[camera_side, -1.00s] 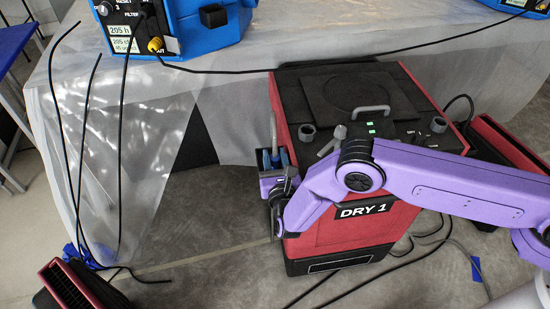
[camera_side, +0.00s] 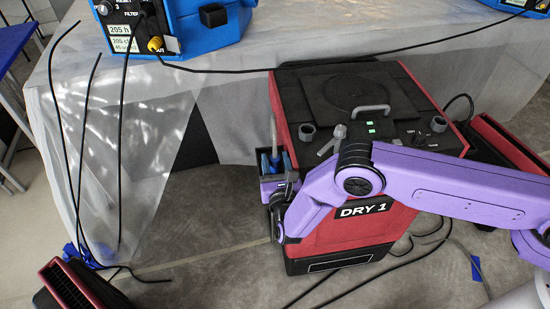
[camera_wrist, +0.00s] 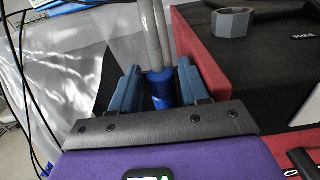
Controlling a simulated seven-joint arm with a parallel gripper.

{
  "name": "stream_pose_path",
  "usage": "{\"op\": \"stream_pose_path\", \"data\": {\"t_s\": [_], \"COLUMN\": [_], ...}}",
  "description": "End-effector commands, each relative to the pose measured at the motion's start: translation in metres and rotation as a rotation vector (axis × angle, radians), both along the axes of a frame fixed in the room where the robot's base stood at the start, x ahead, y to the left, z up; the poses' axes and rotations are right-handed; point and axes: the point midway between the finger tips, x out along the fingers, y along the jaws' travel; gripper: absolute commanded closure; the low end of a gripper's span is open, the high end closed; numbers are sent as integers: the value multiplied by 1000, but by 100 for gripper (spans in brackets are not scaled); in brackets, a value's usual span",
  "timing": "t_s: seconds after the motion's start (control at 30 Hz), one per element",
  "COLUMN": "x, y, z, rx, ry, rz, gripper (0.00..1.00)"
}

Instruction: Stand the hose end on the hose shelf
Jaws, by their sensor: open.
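The hose end has a blue cylindrical cuff (camera_wrist: 160,90) with a grey hose (camera_wrist: 154,32) rising from it, close to upright in the wrist view. In the side view its grey part (camera_side: 273,132) stands just left of the red dryer. My gripper (camera_wrist: 158,86) is open, with one blue finger on each side of the cuff. Thin gaps seem to show between fingers and cuff; contact is hard to judge. In the side view my gripper (camera_side: 275,160) is at the dryer's left side. I cannot make out the hose shelf; the cuff's bottom is hidden by my gripper.
The red and black dryer marked DRY 1 (camera_side: 315,235) stands right beside my gripper. A grey ring (camera_side: 306,131) sits on its top. Plastic sheeting (camera_side: 150,130) and black cables (camera_side: 120,150) are at the left. Bare floor (camera_side: 205,205) lies between.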

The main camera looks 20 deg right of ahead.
Motion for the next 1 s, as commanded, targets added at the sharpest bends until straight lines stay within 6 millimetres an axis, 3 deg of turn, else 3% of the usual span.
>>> {"op": "stream_pose_path", "data": {"t_s": [0.3,0.5,0.7,1.0], "x": [-64,-93,-105,-105], "y": [10,14,15,15], "z": [0,0,0,0], "rx": [-1,0,-1,0], "ry": [0,0,-1,-1], "rz": [5,2,1,0], "gripper": [55,55,55,55]}}
